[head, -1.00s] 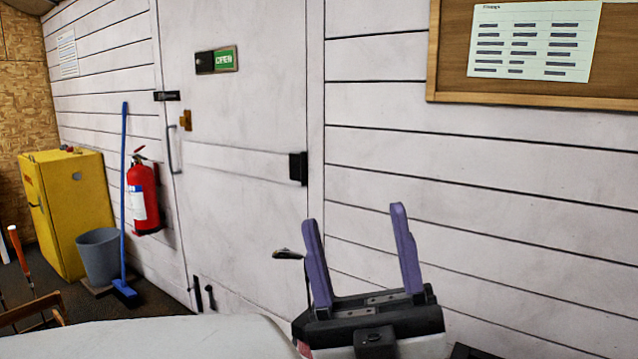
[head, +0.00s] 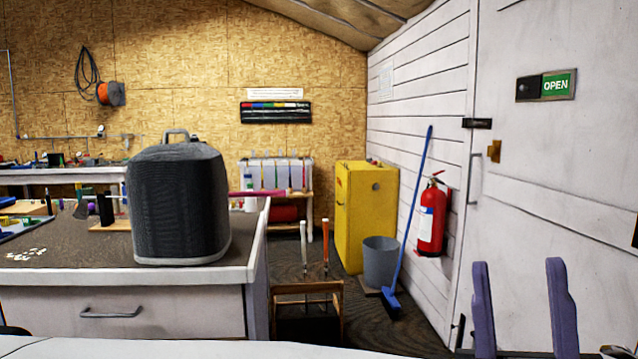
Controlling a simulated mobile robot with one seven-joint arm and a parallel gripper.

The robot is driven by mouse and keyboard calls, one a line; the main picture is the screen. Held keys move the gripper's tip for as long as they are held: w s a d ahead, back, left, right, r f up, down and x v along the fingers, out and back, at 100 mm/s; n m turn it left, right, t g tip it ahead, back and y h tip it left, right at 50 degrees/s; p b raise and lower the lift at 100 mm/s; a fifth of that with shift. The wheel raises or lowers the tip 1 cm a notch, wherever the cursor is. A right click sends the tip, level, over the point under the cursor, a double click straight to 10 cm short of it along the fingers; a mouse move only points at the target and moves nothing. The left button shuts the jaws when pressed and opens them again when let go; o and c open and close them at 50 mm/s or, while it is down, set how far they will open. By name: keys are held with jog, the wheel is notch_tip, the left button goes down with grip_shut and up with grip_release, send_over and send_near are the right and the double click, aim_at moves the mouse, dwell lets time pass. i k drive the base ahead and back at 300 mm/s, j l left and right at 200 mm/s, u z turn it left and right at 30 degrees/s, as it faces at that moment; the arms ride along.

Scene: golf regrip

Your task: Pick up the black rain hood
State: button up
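A black rounded hood-like thing with a top handle (head: 180,205), which looks like the black rain hood, stands upright on the workbench at left. My gripper (head: 522,305) shows at the lower right with two purple fingers pointing up and set wide apart. Nothing is between the fingers. The gripper is well to the right of the black hood and apart from it; its base is cut off by the bottom edge.
The workbench (head: 120,275) has a drawer and holds small parts. A club stand (head: 308,290) with two grips is right of it. A yellow cabinet (head: 365,215), grey bucket (head: 381,262), blue broom (head: 412,210) and red extinguisher (head: 432,217) line the right wall.

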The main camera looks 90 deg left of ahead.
aim_at(177, 194)
jog(key=k+j+u, duration=0.1)
jog(key=u, duration=0.3)
jog(key=k+j+u, duration=0.1)
jog(key=u, duration=0.3)
jog(key=j+u, duration=0.15)
jog(key=u, duration=0.25)
jog(key=k+j+u, duration=0.1)
jog(key=j+u, duration=0.2)
jog(key=j, duration=0.15)
jog(key=k+j+u, duration=0.1)
jog(key=j+u, duration=0.2)
jog(key=j, duration=0.15)
